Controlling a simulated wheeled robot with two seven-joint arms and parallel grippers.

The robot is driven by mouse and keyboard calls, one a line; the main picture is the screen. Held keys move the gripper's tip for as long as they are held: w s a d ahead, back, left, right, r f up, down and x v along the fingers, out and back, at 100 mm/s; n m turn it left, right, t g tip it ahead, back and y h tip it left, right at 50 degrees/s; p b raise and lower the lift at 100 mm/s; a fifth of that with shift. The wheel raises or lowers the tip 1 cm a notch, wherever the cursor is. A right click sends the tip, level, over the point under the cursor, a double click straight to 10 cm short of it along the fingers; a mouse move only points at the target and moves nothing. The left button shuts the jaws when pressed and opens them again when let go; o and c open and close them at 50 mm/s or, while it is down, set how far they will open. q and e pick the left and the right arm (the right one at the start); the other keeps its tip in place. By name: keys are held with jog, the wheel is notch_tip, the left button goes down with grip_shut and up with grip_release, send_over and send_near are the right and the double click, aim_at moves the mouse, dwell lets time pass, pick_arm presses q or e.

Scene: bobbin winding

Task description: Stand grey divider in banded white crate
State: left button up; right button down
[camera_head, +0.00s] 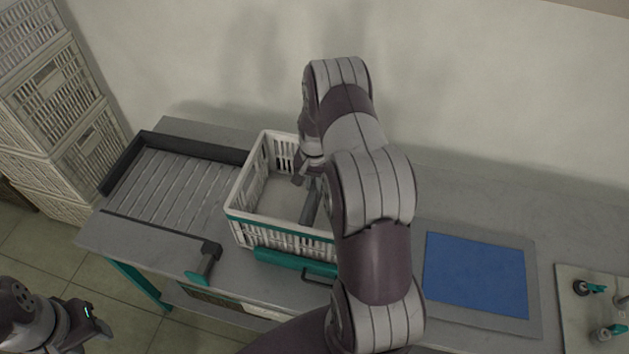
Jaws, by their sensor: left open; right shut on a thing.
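The white crate (246,186) with a teal band stands on the table at the middle, partly hidden by my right arm. The grey divider (309,204) is inside the crate's outline, toward its right side, seen as a narrow upright strip. My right gripper (301,176) is over the crate, shut on the divider's upper part. My arm hides the divider's far end, so I cannot tell whether it touches the crate floor. My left gripper (98,328) is open and empty at the lower left, off the table.
A ribbed tray (165,190) with dark edges lies left of the crate. A teal-handled tool (203,265) and a teal bar (290,263) are at the front. A blue mat (475,272) lies right. Stacked white crates (60,120) stand far left.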

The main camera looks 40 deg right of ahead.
jog(key=shift+f+b, duration=0.9)
jog(key=shift+f, duration=0.2)
jog(key=shift+r, duration=0.1)
jog(key=c, duration=1)
grip_release()
notch_tip(320, 180, up, 13)
jog(key=b, duration=0.3)
jog(key=shift+f, duration=0.2)
